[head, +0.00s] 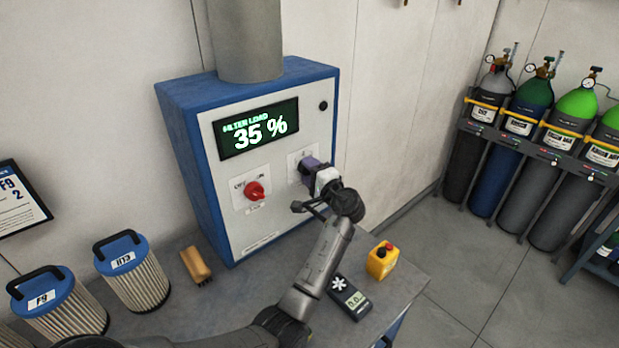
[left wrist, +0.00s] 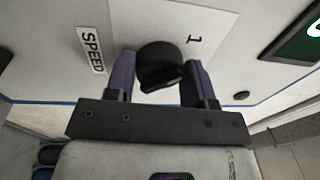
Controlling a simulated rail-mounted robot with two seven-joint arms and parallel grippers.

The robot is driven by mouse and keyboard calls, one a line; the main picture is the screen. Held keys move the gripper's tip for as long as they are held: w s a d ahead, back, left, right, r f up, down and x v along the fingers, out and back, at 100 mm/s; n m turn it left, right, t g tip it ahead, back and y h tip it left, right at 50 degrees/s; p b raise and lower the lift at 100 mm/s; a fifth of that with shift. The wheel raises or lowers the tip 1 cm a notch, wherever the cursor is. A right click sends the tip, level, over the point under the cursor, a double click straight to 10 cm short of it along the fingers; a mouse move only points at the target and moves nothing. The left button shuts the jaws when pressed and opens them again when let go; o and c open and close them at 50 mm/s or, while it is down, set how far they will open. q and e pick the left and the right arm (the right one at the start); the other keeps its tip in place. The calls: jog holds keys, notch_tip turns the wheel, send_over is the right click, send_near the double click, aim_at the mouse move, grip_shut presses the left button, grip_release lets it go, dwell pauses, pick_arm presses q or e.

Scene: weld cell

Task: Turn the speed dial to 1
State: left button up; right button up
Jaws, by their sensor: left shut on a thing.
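The black speed dial (left wrist: 160,66) sits on a white plate on the control box, between the two fingers of my left gripper (left wrist: 160,78) in the left wrist view. The gripper is shut on the dial. A "SPEED" label (left wrist: 91,50) and a printed "1" (left wrist: 194,40) show on the panel beside it. In the head view my left gripper (head: 312,170) is at the panel's right side and hides the dial. Which mark the dial points to I cannot tell. My right gripper is not in view.
The blue and white control box (head: 220,190) has a display (head: 258,129) reading "FILTER LOAD 35 %" and a red switch (head: 255,191). Filters (head: 133,272), a brush (head: 196,265), a handheld meter (head: 348,298) and a yellow button box (head: 381,261) stand around on the bench.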

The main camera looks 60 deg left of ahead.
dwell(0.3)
pick_arm(q)
jog(key=o, duration=0.9)
jog(key=shift+w+d+f+b, duration=0.15)
jog(key=shift+w+d+f, duration=0.05)
jog(key=shift+d, duration=2.1)
jog(key=shift+w+d+f+b, duration=0.1)
jog(key=shift+w+d+f, duration=0.1)
jog(key=shift+d, duration=2.1)
jog(key=shift+w+d+f+b, duration=0.15)
jog(key=shift+w+d, duration=0.05)
jog(key=shift+d, duration=2.1)
jog(key=shift+n, duration=0.3)
